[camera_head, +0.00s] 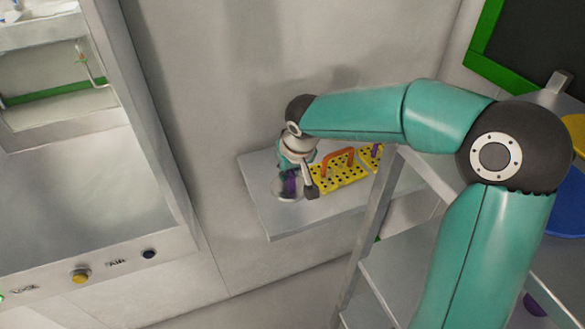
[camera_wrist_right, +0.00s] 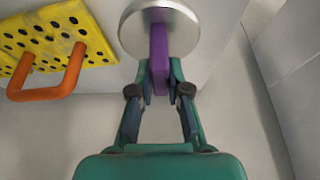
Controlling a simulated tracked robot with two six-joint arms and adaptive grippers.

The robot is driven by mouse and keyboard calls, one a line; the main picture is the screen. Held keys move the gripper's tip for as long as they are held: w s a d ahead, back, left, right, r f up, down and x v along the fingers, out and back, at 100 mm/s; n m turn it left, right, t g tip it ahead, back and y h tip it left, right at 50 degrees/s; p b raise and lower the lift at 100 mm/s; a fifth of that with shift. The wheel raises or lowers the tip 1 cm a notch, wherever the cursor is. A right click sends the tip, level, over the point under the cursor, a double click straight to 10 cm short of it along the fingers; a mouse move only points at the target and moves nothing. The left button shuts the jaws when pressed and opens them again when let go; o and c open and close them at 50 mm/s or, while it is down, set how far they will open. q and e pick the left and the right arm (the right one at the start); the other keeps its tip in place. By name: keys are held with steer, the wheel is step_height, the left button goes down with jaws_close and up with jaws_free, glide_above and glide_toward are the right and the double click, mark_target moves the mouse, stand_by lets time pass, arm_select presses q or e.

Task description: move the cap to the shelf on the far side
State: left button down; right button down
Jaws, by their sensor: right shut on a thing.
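The cap is a round silver disc (camera_head: 287,190) with a purple handle; it also shows in the right wrist view (camera_wrist_right: 205,30). My right gripper (camera_head: 291,172) reaches down over the left part of the grey wall shelf (camera_head: 285,221). In the right wrist view its fingers (camera_wrist_right: 160,84) are shut on the purple handle. The disc is at or just above the shelf top; I cannot tell whether it touches. The gripper and wrist hide part of the cap in the head view. My left gripper is in neither view.
A yellow perforated block (camera_head: 349,177) with an orange handle stands on the shelf just right of the cap. A second yellow piece (camera_head: 367,160) with a purple handle is beyond it. A grey rack frame (camera_head: 366,230) stands at the right. A hatch with buttons (camera_head: 80,276) is at the left.

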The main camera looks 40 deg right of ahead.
steer(key=shift+f, duration=0.1)
steer(key=c, duration=1.1)
jaws_free()
steer(key=shift+c, duration=0.2)
steer(key=v, duration=1.2)
